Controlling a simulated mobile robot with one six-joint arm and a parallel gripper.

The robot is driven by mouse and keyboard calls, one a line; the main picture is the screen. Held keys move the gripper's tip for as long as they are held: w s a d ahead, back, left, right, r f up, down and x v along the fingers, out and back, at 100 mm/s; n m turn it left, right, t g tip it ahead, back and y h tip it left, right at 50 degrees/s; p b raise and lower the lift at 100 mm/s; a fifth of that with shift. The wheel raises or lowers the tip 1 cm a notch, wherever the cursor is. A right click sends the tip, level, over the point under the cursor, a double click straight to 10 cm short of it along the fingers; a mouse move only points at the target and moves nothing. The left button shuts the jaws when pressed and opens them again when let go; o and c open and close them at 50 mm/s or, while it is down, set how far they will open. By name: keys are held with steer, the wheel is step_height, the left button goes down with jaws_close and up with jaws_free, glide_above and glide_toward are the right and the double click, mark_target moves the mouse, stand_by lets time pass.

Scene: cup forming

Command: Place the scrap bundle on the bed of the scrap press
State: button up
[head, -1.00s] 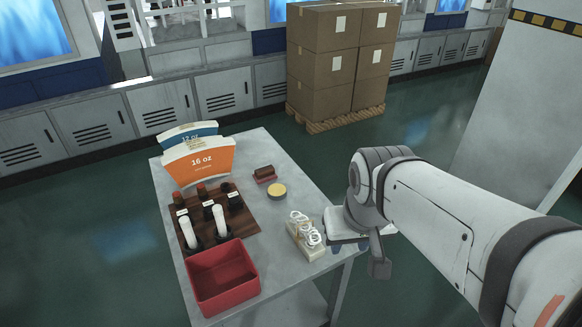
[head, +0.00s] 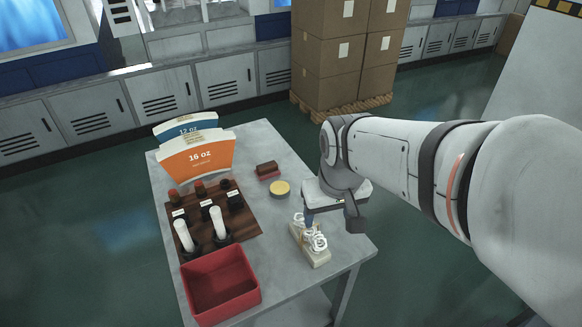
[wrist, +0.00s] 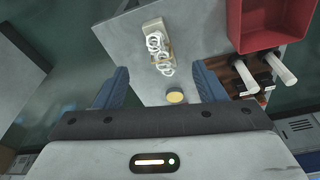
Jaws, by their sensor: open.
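A pale block with white loops on it, which looks like the scrap bundle (head: 314,252), lies at the table's right front edge. The wrist view shows it too (wrist: 150,27), ahead of my fingers and between their lines. My gripper (head: 330,217) is above the table just behind the bundle, and one finger overlaps its far end in the head view. In the wrist view my gripper (wrist: 161,76) has its two blue fingers wide apart with nothing between them. I cannot tell its height above the bundle. I cannot make out a scrap press in either view.
On the table (head: 272,222) are a red bin (head: 221,282), a brown rack (head: 238,222) with white rods, a yellow disc (head: 280,188), a brown-and-red block (head: 267,170) and cup blanks (head: 198,158). Boxes (head: 345,65) stand on a pallet behind. Floor left of the table is clear.

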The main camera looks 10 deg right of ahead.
mark_target(307, 234)
steer(key=shift+o, duration=1.1)
steer(key=w+f+n+b, duration=0.1)
steer(key=w+f, duration=0.3)
steer(key=f, duration=0.1)
steer(key=w+f+n+g+b, duration=0.1)
steer(key=w+f+b, duration=0.1)
steer(key=w+f, duration=0.2)
steer(key=w+f+g+b, duration=0.1)
steer(key=w+f, duration=0.3)
steer(key=f, duration=0.3)
steer(key=shift+a+f+n, duration=0.25)
steer(key=shift+f+n, duration=0.15)
steer(key=f, duration=0.5)
steer(key=w+f, duration=0.1)
steer(key=f, duration=0.2)
steer(key=shift+a+b, duration=0.15)
steer(key=shift+b, duration=0.25)
steer(key=shift+c, duration=0.3)
steer(key=c, duration=1.2)
